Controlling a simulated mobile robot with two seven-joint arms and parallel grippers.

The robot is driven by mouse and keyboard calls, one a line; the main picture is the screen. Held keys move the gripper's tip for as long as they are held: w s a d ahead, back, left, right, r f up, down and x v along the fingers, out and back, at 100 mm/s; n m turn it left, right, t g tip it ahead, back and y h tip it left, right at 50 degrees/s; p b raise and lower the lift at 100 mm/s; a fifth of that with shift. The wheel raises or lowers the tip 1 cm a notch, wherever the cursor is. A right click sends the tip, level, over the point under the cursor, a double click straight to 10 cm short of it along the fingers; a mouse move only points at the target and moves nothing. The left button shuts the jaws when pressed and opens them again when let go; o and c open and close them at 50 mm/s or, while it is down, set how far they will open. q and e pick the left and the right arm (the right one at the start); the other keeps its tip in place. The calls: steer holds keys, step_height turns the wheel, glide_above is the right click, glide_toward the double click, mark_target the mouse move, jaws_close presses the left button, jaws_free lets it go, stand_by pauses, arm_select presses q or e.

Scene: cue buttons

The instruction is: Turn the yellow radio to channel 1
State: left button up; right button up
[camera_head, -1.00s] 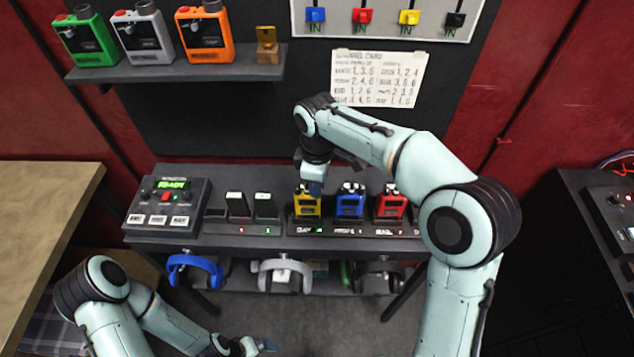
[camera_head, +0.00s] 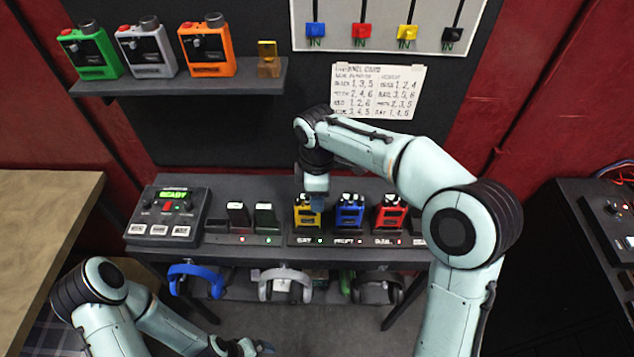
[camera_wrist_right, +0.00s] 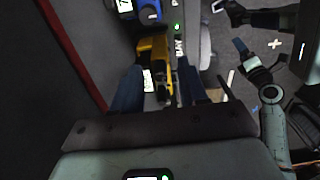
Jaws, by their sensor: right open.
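The yellow radio (camera_head: 304,218) stands upright at the left end of the row of three radios on the dark table. My right gripper (camera_head: 317,205) is just above it and hides part of its top. In the right wrist view the yellow radio (camera_wrist_right: 157,48) with its pale screen lies between the two open blue-grey fingers (camera_wrist_right: 160,78). I cannot tell whether either finger touches it. The channel reading is too small to make out. My left gripper (camera_head: 256,347) is low at the bottom edge, apart from the radios; its jaws are unclear.
A blue radio (camera_head: 349,214) and a red radio (camera_head: 390,216) stand close to the right. Two dark handsets (camera_head: 250,216) and a READY console (camera_head: 168,212) are to the left. Headphones (camera_head: 286,284) hang below the table edge. A shelf (camera_head: 185,80) is above.

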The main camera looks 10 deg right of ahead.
arm_select(q)
steer(key=shift+w+r, duration=0.4)
steer(key=shift+w, duration=0.15)
arm_select(e)
step_height(320, 180, up, 13)
